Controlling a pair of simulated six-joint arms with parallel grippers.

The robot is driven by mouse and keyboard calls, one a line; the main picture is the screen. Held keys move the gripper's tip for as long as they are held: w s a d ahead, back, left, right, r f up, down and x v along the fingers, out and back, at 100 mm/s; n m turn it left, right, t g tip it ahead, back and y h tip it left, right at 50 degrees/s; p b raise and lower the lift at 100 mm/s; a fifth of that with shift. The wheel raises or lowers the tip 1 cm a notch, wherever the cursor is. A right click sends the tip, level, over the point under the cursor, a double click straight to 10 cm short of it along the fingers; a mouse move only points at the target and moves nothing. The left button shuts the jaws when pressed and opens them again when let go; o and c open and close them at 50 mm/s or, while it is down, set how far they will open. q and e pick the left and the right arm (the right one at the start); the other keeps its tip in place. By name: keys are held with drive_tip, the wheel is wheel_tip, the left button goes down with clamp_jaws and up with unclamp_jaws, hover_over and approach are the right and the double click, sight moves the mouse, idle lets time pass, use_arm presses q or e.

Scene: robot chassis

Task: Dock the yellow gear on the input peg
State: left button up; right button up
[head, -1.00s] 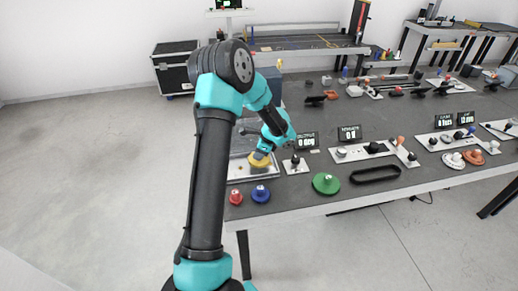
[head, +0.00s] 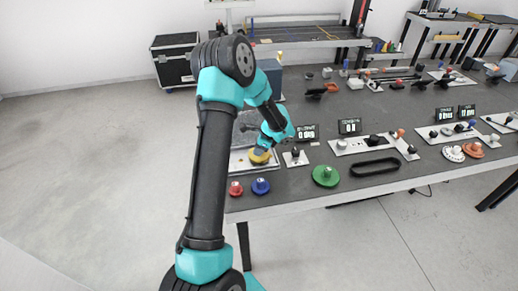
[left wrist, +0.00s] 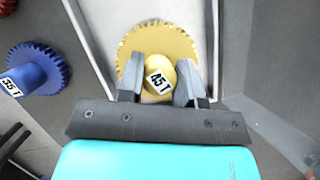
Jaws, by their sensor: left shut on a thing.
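The yellow gear (head: 259,157) is over the light-rimmed tray (head: 236,169) at the table's left end. My left gripper (head: 262,149) points down at it. In the left wrist view my left gripper (left wrist: 160,88) is shut on the hub of the yellow gear (left wrist: 157,38), which has a label reading 45 T. The toothed disc lies beyond the fingers. I cannot tell whether the gear touches the tray. I cannot pick out the input peg for certain. A small white plate with a dark knob (head: 295,154) stands right of the gear. My right gripper is not in view.
A red gear (head: 235,188), a blue gear (head: 261,186) and a green gear (head: 326,175) stand near the front edge. The blue gear (left wrist: 35,70) also shows in the left wrist view. A black belt loop (head: 375,169) and a long white plate (head: 350,146) lie to the right.

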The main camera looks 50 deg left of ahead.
use_arm(q)
drive_tip(key=shift+f, duration=0.55)
idle(0.8)
drive_tip(key=o, duration=0.7)
drive_tip(key=shift+r, duration=0.1)
drive_tip(key=shift+v, duration=5.4)
drive_tip(key=shift+w+d, duration=0.1)
